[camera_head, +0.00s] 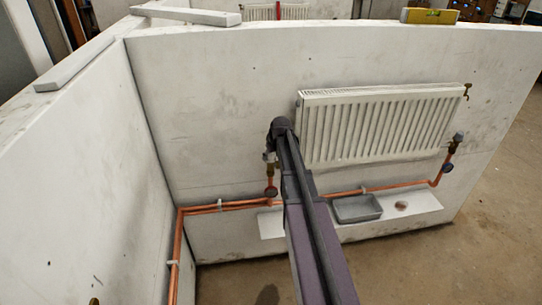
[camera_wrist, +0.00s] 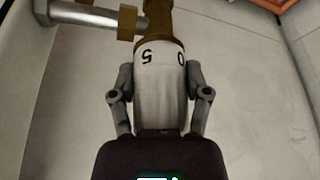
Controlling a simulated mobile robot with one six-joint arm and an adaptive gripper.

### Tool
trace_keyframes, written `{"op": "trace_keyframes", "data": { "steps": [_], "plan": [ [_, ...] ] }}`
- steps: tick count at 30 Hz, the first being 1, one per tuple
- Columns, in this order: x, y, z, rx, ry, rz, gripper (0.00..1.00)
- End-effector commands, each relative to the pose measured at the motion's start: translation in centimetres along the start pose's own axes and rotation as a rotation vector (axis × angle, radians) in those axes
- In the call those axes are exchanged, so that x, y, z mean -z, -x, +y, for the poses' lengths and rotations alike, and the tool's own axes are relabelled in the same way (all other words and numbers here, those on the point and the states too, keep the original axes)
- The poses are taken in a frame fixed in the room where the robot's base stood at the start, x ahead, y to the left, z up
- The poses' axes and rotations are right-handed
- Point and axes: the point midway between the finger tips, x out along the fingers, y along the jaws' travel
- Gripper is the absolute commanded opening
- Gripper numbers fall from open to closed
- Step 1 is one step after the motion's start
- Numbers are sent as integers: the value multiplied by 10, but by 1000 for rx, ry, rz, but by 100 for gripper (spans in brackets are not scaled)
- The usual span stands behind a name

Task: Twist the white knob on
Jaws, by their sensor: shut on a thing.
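The white knob (camera_wrist: 160,92) fills the middle of the wrist view, with the dark marks "0" and "5" near its brass end. My gripper (camera_wrist: 160,85) has one finger on each side of it and is shut on it. A brass fitting (camera_wrist: 158,20) and a grey pipe piece join beyond the knob. In the head view my arm reaches to the radiator's lower left, and my arm hides the knob and fingers there.
The white radiator (camera_head: 380,125) hangs on the back wall. Copper pipes (camera_head: 230,205) run below it. A grey tray (camera_head: 357,208) sits on a white ledge (camera_head: 425,203) right of my arm. A side wall (camera_head: 80,170) stands at the left. A yellow level (camera_head: 430,16) lies on the wall top.

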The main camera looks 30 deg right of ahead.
Motion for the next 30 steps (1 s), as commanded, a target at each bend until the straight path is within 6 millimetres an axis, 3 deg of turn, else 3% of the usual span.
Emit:
{"op": "trace_keyframes", "data": {
  "steps": [30],
  "plan": [
    [1,-1,-4,-245,-593,-3,9]
  ]
}}
